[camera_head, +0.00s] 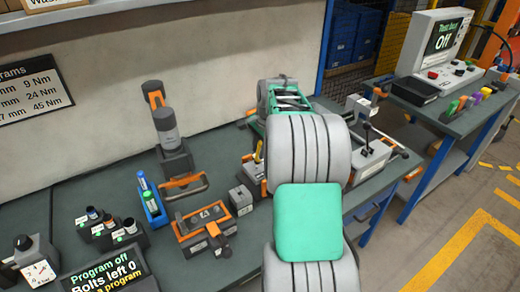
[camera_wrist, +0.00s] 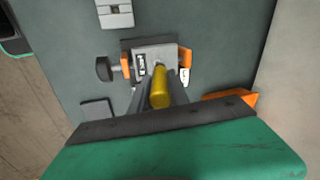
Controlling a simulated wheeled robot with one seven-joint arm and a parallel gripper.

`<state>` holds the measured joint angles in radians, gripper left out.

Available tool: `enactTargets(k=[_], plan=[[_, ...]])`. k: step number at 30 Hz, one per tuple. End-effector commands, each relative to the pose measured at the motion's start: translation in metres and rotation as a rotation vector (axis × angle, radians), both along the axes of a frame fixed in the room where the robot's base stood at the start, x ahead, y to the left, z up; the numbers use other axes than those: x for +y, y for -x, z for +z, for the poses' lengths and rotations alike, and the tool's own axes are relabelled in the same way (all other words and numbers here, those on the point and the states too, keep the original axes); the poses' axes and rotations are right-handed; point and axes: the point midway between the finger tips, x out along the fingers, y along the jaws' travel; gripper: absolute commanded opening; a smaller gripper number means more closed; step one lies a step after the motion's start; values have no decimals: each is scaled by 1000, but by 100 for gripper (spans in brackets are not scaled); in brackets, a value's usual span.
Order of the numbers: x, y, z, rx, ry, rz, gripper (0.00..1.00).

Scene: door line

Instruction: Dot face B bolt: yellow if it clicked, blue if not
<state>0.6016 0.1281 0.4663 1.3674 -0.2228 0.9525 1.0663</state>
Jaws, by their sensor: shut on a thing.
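My gripper (camera_wrist: 160,82) is shut on a yellow marker (camera_wrist: 159,90), which stands between the two dark fingers in the wrist view. The yellow marker also shows at the left edge of my arm in the head view (camera_head: 258,152). Beyond its tip is a grey fixture block (camera_wrist: 150,54) with orange sides and a dark clamp knob (camera_wrist: 103,69). I cannot tell whether the tip touches it, and no bolt or dot is clear. A blue rack (camera_head: 153,208) holds a blue marker (camera_head: 142,180) and a green marker (camera_head: 148,197).
A grey and orange fixture marked A (camera_head: 208,230) stands left of my arm, near a small grey block (camera_head: 241,199). An upright driver (camera_head: 166,125) stands behind. A screen (camera_head: 103,272) reads "Program off".

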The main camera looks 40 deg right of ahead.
Motion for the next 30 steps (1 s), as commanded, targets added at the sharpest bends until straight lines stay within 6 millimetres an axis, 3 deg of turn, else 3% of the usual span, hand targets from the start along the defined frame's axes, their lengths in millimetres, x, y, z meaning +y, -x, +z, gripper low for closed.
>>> enactTargets(k=[30], plan=[[1,0,-11,0,0,0,0]])
